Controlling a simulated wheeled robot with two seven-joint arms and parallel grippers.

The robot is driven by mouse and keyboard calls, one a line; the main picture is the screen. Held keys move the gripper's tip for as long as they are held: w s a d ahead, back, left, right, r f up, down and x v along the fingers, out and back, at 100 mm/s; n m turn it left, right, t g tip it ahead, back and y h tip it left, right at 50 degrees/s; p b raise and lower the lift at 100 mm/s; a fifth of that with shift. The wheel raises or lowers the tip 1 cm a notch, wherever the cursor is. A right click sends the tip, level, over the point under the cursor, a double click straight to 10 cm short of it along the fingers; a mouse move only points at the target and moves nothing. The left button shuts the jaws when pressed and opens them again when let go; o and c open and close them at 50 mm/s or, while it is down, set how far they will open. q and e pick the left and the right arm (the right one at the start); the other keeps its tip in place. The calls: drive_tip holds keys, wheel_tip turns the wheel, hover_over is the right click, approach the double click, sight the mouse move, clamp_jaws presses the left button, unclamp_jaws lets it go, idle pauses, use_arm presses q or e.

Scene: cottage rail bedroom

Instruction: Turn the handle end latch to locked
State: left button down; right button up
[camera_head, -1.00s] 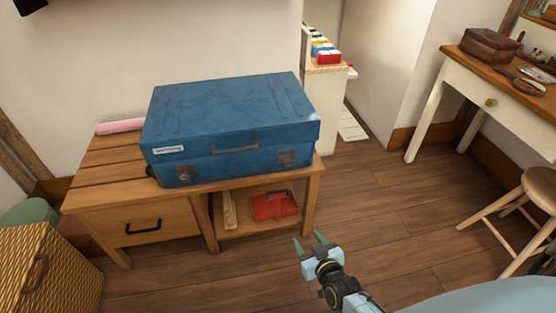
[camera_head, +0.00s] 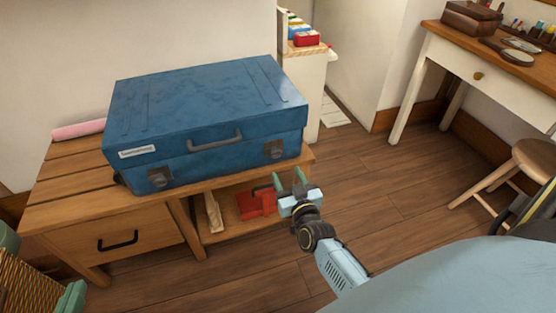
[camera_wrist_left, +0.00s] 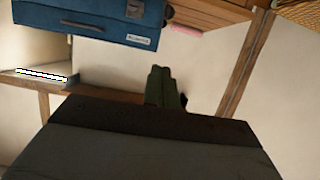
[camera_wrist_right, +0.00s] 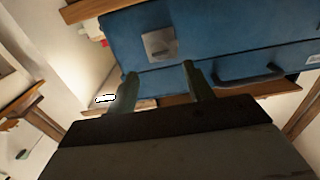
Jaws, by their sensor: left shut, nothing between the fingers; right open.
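A closed blue case (camera_head: 205,110) lies on a wooden bench. Its front has a dark handle (camera_head: 215,142), a left latch (camera_head: 160,179) and a right latch (camera_head: 275,150). I cannot tell how either latch is turned. My right gripper (camera_head: 288,181) is open and empty, just below and in front of the right latch. In the right wrist view its fingers (camera_wrist_right: 159,80) sit apart beneath that latch (camera_wrist_right: 160,43), with no clear contact. My left gripper (camera_head: 72,298) is partly visible at the bottom left. The left wrist view shows its fingers (camera_wrist_left: 165,86) shut and empty, away from the case.
The bench (camera_head: 70,197) has a drawer and an open shelf holding a red box (camera_head: 256,203) close to my right gripper. A wicker chest (camera_head: 30,288) is near my left gripper. Floor (camera_head: 370,190) right of the bench is clear.

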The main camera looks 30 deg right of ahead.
sight(277, 155)
drive_tip(key=b+x, duration=0.1)
drive_tip(key=x, duration=0.2)
drive_tip(key=shift+w+d, duration=0.1)
drive_tip(key=shift+w, duration=0.3)
drive_tip(key=b+x, duration=0.2)
drive_tip(key=x, duration=0.1)
drive_tip(key=shift+w, duration=0.35)
use_arm(q)
wheel_tip(277, 155, up, 13)
drive_tip(key=d+t+h, duration=0.2)
drive_tip(key=t+h, duration=0.1)
drive_tip(key=t, duration=0.6)
drive_tip(key=shift+s, duration=0.3)
use_arm(e)
drive_tip(key=shift+w+d, duration=0.15)
drive_tip(key=shift+w, duration=0.3)
use_arm(q)
drive_tip(key=shift+f, duration=0.1)
use_arm(e)
drive_tip(key=c, duration=1)
drive_tip(key=shift+o, duration=0.2)
